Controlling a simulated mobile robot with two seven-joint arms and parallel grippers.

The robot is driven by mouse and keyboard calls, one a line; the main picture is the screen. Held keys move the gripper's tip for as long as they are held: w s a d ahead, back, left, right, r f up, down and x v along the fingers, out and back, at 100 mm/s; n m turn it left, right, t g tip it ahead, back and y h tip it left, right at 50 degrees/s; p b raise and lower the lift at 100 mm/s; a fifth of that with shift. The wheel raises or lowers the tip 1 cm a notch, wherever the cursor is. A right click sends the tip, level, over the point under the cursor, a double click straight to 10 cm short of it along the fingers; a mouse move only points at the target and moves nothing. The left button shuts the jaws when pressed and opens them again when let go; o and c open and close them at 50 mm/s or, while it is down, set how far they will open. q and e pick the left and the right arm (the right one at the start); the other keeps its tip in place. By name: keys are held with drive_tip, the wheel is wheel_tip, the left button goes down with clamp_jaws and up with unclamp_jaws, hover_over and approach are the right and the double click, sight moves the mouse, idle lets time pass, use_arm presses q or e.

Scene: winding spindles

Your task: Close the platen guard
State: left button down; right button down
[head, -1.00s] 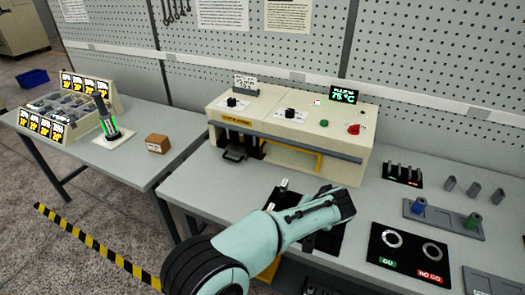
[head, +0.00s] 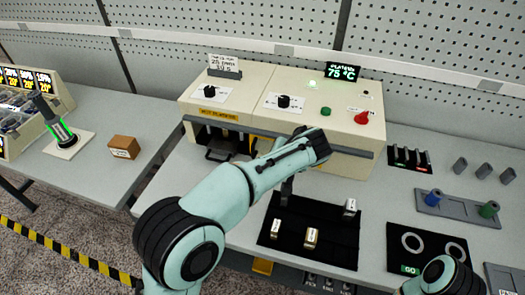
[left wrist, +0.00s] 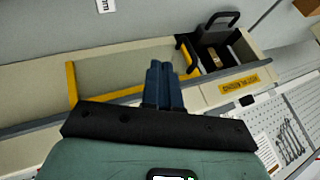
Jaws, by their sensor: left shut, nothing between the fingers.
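The platen guard appears as a yellow bar frame (left wrist: 72,85) on the front of the cream hot-platen press (left wrist: 115,60) in the left wrist view. In the head view my arm hides most of it, and only a bit of yellow shows at the press front. My left gripper (left wrist: 164,75) is shut and empty, its blue fingers over the yellow frame's lower bar in the left wrist view. I cannot tell whether they touch it. My right gripper is out of view; only part of that arm shows.
The press (head: 225,100) has knobs, a red button (head: 362,118) and a 75 °C display (head: 342,72). A black handle (left wrist: 220,20) sticks out beside the guard. A black mat (head: 335,225) with tagged pieces lies in front. A blue-and-green plug holder (head: 460,207) stands right.

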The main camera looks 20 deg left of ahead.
use_arm(q)
drive_tip(key=p+x, duration=0.1)
drive_tip(key=x, duration=0.8)
drive_tip(key=shift+w+a+f, duration=0.1)
drive_tip(key=shift+f, duration=0.2)
drive_tip(key=shift+w+a+p, duration=0.2)
drive_tip(key=shift+a, duration=0.75)
drive_tip(key=shift+w+a+p, duration=0.2)
drive_tip(key=shift+w+a, duration=0.05)
drive_tip(key=shift+a, duration=0.65)
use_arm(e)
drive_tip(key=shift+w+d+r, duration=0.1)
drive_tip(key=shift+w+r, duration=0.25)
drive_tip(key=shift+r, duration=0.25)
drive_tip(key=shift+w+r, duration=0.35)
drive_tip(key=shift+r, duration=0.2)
